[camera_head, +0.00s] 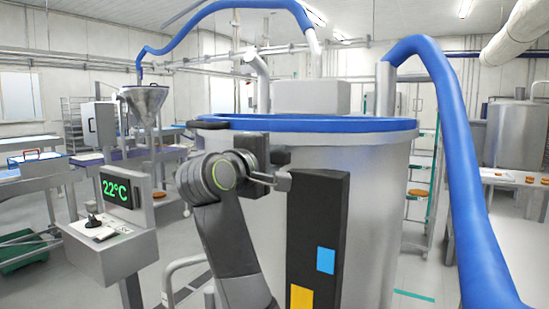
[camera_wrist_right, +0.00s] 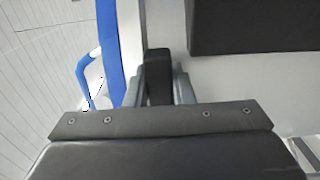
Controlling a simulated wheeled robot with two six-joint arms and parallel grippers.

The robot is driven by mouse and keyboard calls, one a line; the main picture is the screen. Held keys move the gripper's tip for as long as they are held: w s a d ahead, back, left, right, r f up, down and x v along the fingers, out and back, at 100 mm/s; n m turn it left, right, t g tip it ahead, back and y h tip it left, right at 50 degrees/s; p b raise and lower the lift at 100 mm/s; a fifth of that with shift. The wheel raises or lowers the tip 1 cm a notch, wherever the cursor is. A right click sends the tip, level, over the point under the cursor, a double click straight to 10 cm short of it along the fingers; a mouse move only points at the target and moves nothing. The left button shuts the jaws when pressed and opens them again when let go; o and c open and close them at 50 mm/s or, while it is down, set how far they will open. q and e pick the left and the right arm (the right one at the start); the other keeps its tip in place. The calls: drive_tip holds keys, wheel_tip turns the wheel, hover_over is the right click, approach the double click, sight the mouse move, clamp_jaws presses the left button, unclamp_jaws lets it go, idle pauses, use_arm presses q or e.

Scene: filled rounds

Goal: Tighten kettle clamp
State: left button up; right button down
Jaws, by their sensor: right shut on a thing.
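The kettle (camera_head: 375,180) is a large grey metal vessel with a blue rim (camera_head: 330,124), standing in the middle of the head view. My right gripper (camera_head: 284,181) is at the kettle's front, below the rim and beside the black panel. In the right wrist view, the right gripper (camera_wrist_right: 158,88) is shut on a dark upright handle (camera_wrist_right: 158,64), which seems to be the clamp's handle. The blue rim (camera_wrist_right: 110,50) runs just left of it there. Whether the clamp is tight cannot be told. My left gripper is not in view.
A black panel (camera_head: 318,215) with blue and yellow squares is close right of the gripper. A thick blue hose (camera_head: 455,150) drops on the right. A control stand (camera_head: 117,192) reading 22°C and a steel funnel (camera_head: 145,101) are on the left.

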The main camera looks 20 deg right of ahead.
drive_tip(key=shift+w+a+r+n+p, duration=0.1)
drive_tip(key=shift+r+n+p, duration=0.4)
drive_tip(key=shift+n+p, duration=0.4)
drive_tip(key=shift+r+n+p, duration=0.5)
drive_tip(key=shift+n+p, duration=0.3)
drive_tip(key=shift+p, duration=0.05)
drive_tip(key=shift+w+a+r+n+p, duration=0.15)
drive_tip(key=shift+r+n+p, duration=0.15)
drive_tip(key=shift+n+p, duration=0.5)
drive_tip(key=shift+w+a+r+n+p, duration=0.1)
drive_tip(key=shift+r+n+p, duration=0.15)
drive_tip(key=shift+n+p, duration=0.5)
drive_tip(key=shift+n, duration=0.35)
drive_tip(key=c, duration=1.2)
unclamp_jaws()
drive_tip(key=shift+c, duration=0.2)
drive_tip(key=shift+a, duration=0.1)
drive_tip(key=b+v, duration=1.1)
drive_tip(key=v, duration=0.6)
